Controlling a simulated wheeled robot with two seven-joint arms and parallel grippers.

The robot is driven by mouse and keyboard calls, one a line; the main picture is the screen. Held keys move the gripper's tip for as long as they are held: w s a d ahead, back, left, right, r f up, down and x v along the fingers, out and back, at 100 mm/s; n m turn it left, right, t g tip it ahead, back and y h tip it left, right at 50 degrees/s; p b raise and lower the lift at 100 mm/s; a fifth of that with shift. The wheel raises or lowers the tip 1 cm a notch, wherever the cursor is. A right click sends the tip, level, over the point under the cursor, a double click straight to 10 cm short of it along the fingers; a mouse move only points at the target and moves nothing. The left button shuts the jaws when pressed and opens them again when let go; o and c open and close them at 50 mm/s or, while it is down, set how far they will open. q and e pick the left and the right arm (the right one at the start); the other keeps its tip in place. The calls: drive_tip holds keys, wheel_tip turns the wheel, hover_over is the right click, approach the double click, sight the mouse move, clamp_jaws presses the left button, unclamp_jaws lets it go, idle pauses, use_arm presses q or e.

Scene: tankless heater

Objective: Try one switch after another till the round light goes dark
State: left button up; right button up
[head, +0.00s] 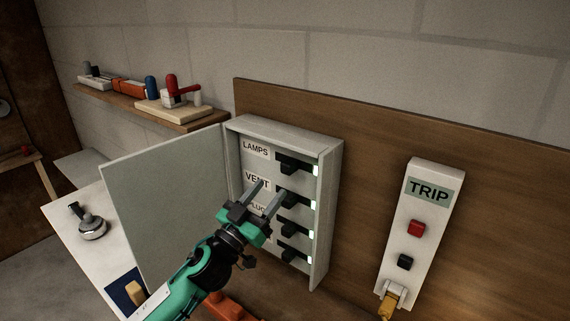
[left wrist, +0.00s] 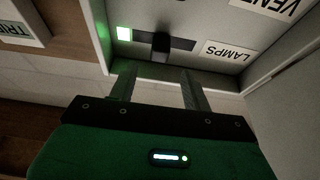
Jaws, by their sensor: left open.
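An open grey switch box (head: 323,240) on the wooden board holds a column of several dark switches, each beside a small lit pale-green light. Labels read LAMPS, VENT and a partly hidden PLUG; the lowest label is hidden. My left gripper (head: 270,190) is open and empty in front of the box, partly covering the middle rows. In the left wrist view, the left gripper (left wrist: 160,85) points at the LAMPS switch (left wrist: 161,46), whose light (left wrist: 124,33) is lit green. Contact cannot be told. I see no round light. My right gripper is not in view.
The box door (head: 165,200) stands open to the left beside my left arm. A TRIP unit (head: 420,240) with red and black buttons is at right, a yellow piece below it. A shelf (head: 150,108) with tools is at upper left; a pale table (head: 80,255) is lower left.

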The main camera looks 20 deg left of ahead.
sight(284, 171)
use_arm(q)
drive_tip(key=p+x, duration=0.2)
drive_tip(key=x, duration=0.4)
drive_tip(key=shift+r, duration=0.2)
drive_tip(key=shift+w+d+r+p, duration=0.2)
drive_tip(key=shift+w+p, duration=0.1)
drive_tip(key=shift+w, duration=0.35)
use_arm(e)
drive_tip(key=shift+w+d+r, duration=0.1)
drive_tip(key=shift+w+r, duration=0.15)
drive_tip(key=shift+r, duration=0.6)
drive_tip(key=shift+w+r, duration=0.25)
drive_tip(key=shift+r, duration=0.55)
